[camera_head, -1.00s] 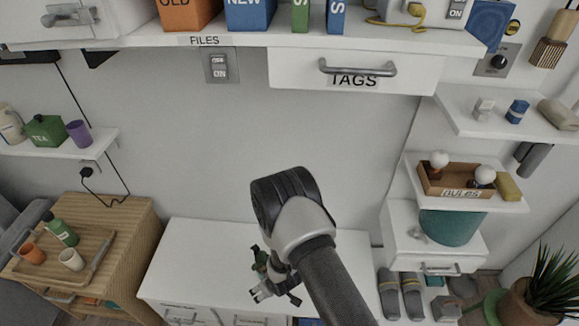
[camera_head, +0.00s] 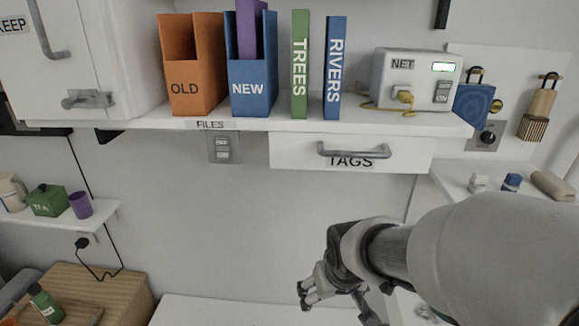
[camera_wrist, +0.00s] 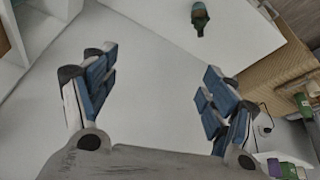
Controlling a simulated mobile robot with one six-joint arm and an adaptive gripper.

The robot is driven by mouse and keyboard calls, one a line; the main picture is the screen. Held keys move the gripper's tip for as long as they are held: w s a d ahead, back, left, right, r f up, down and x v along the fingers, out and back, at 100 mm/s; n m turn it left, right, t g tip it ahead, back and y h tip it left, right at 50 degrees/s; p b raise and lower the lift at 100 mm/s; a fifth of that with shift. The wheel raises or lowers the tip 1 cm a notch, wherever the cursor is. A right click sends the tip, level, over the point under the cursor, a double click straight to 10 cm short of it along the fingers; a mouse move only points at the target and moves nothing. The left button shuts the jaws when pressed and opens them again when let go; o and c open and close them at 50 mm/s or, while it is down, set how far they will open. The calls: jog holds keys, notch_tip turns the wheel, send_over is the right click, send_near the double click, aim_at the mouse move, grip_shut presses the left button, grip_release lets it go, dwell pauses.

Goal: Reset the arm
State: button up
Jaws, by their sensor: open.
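My arm comes in from the lower right of the head view and bends toward the wall below the tags drawer. My gripper (camera_wrist: 155,88) is open and empty in the wrist view, its blue-padded fingers wide apart. Nothing lies between the fingers except the pale wall and desk surface behind. In the head view the gripper is small and partly hidden by my own wrist, in front of the grey wall. A green bottle-like item (camera_wrist: 199,18) lies on the white desk (camera_wrist: 150,20), well beyond the fingers in the wrist view.
The upper shelf (camera_head: 290,124) holds an orange OLD file box (camera_head: 186,85), a blue NEW file box (camera_head: 252,95), green and blue books, and a NET box (camera_head: 418,66). The TAGS drawer (camera_head: 300,152) is below it. Side shelves stand left and right. The wall's middle is clear.

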jog(key=s+d+r+m, duration=0.1)
jog(key=s+r, duration=0.3)
jog(key=s, duration=0.5)
jog(key=s+d+r+m, duration=0.1)
jog(key=s+d+r, duration=0.3)
jog(key=s, duration=0.5)
jog(key=shift+s+d+r+m, duration=0.3)
jog(key=shift+s+d+r, duration=0.05)
jog(key=shift+s+r, duration=0.05)
jog(key=shift+c, duration=0.2)
